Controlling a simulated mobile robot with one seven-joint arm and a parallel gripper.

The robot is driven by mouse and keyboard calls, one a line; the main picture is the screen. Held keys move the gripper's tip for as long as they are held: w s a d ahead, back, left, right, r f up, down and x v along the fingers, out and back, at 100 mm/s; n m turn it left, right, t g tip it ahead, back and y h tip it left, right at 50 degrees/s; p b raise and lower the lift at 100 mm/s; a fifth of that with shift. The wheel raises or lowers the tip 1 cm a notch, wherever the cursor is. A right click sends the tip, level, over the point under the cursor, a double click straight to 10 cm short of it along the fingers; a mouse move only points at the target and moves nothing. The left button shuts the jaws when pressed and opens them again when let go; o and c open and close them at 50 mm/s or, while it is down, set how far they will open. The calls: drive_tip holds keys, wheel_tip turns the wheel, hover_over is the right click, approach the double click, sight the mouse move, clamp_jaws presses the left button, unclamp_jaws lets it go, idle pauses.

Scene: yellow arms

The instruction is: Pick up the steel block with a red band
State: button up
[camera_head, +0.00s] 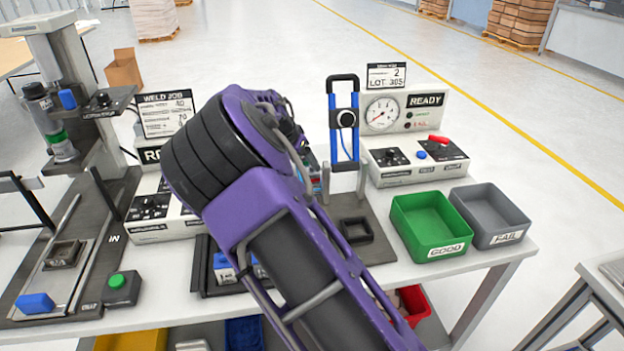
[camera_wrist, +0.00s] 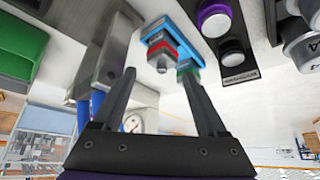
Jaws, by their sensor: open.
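In the wrist view a small steel block with a red band (camera_wrist: 161,54) shows beyond my fingertips, against a light blue piece (camera_wrist: 160,32). My gripper (camera_wrist: 156,76) is open, with its two dark fingers apart and nothing between them. The block appears roughly in line with the gap, apart from the fingers as far as I can tell. A similar piece with a green band (camera_wrist: 188,66) is close beside it, near the right fingertip. In the head view my purple arm hides the gripper and most of this spot.
A grey metal post (camera_wrist: 108,50) stands left of the fingers in the wrist view; black round parts (camera_wrist: 231,53) are at right.

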sight(312, 169)
drive_tip(key=x, duration=0.5)
drive_tip(key=w+x, duration=0.1)
drive_tip(key=x, duration=0.1)
drive_tip(key=shift+d, duration=0.15)
drive_tip(key=shift+r, duration=0.1)
clamp_jaws()
